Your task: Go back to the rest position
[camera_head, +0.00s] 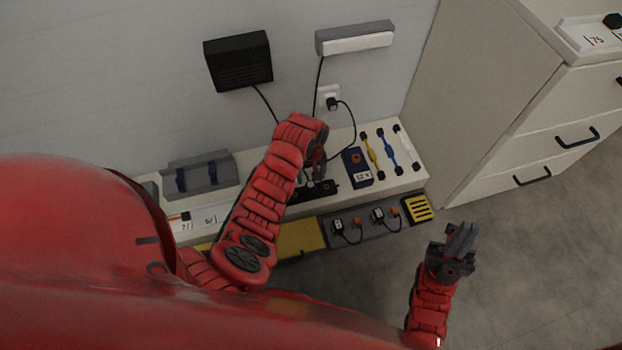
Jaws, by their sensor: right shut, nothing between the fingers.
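My right gripper (458,250) is at the lower right of the head view, above the grey floor. It is shut and holds nothing, apart from the bench and the cabinet. My left arm reaches up across the middle to the white bench (400,184). Its gripper (316,168) is over the bench by the black power strip (322,191). The red arm hides much of this gripper, so I cannot tell whether its fingers touch anything.
A blue 12 V box (356,168) and yellow, blue and white leads stand right of my left gripper. A grey holder (204,173) is to its left. A wall plug's cable (352,120) hangs close by. A white drawer cabinet (545,120) stands right. Floor (540,240) there is clear.

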